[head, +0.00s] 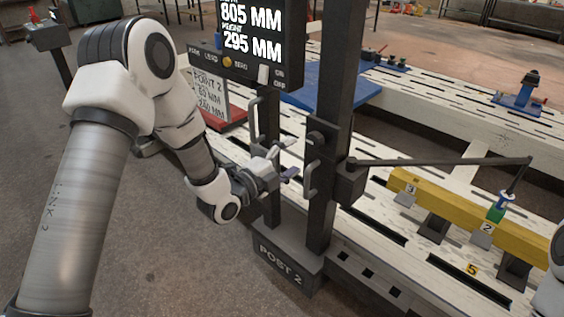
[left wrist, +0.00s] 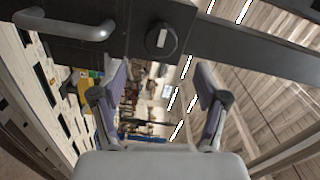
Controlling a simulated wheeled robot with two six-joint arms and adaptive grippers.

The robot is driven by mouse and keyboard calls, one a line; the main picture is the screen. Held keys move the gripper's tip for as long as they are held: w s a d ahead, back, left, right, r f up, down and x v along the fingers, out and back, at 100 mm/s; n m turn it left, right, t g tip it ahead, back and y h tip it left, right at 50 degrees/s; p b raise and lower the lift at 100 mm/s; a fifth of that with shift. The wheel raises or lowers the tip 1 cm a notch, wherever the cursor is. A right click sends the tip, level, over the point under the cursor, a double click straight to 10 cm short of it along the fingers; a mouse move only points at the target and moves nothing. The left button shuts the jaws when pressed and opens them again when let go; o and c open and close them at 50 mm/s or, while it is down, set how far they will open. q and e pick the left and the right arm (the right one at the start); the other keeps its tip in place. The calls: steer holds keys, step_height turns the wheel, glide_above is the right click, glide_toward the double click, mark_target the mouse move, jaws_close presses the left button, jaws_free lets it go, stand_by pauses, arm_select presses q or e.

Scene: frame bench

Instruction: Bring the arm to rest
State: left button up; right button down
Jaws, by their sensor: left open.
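My left arm comes in from the left in the head view. Its gripper (head: 290,160) is beside the dark upright of the measuring post (head: 322,210), near the post's grey handles. In the left wrist view the two fingers of my left gripper (left wrist: 162,85) stand wide apart with nothing between them. A grey handle (left wrist: 62,28) and a round knob (left wrist: 161,39) on a dark block lie just beyond the fingertips. I cannot tell whether the gripper touches the post. A white piece of my right arm shows at the right edge of the head view; its gripper is out of view.
A display (head: 248,38) reads 805 MM and 295 MM. A thin arm (head: 440,161) reaches from the post over a yellow beam (head: 455,215) on the slotted white bench (head: 440,97). A written board (head: 208,97) stands behind my left arm. The floor at lower left is clear.

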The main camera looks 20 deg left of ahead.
arm_select(q)
steer(key=v, duration=0.3)
steer(key=shift+s+a, duration=0.1)
steer(key=shift+s, duration=0.3)
steer(key=s+d+f+n+g+y+p, duration=0.1)
steer(key=s+d+f+n+g+p, duration=0.2)
steer(key=s+f, duration=0.5)
steer(key=s+d+f+g+y+p, duration=0.1)
steer(key=s+f+g+p, duration=0.35)
steer(key=f, duration=0.55)
steer(key=s+a+f+n+g+y, duration=0.2)
steer(key=s+f+n+g, duration=0.2)
steer(key=s+n, duration=0.4)
steer(key=s+a+f+n+g+y, duration=0.2)
steer(key=s+f+n+g, duration=0.2)
steer(key=s+n, duration=0.5)
steer(key=s+g, duration=0.1)
steer(key=s, duration=0.3)
